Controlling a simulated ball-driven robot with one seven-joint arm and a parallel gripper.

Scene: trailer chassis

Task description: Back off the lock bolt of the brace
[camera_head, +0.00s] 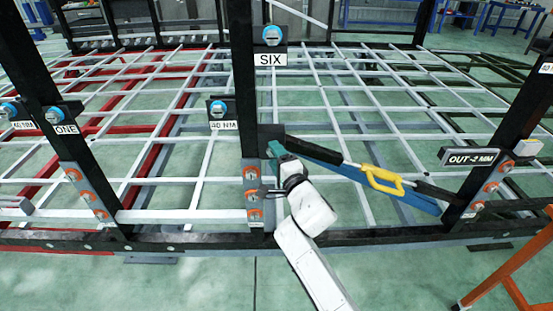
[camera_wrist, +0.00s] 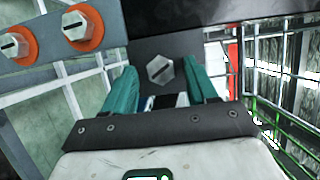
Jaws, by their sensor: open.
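The brace (camera_head: 313,151) is a black bar with a yellow handle (camera_head: 383,180), running from the middle post down to the right post. In the wrist view a grey hex bolt head (camera_wrist: 160,70) with a dark line across it sits on a dark plate (camera_wrist: 150,48), apparently the brace's lock bolt. My gripper (camera_wrist: 158,74) is open, its teal fingers on either side of the bolt head. Contact with the bolt cannot be told. In the head view my gripper (camera_head: 277,149) is at the brace's left end and hides the bolt.
A blue bar (camera_head: 400,195) runs just below the brace. The middle post (camera_head: 243,80) bears a "SIX" sign (camera_head: 270,57) and orange-ringed bolts (camera_head: 251,173). An "OUT -2 MM" sign (camera_head: 470,157) is by the right post. An orange stand (camera_head: 510,265) is at lower right.

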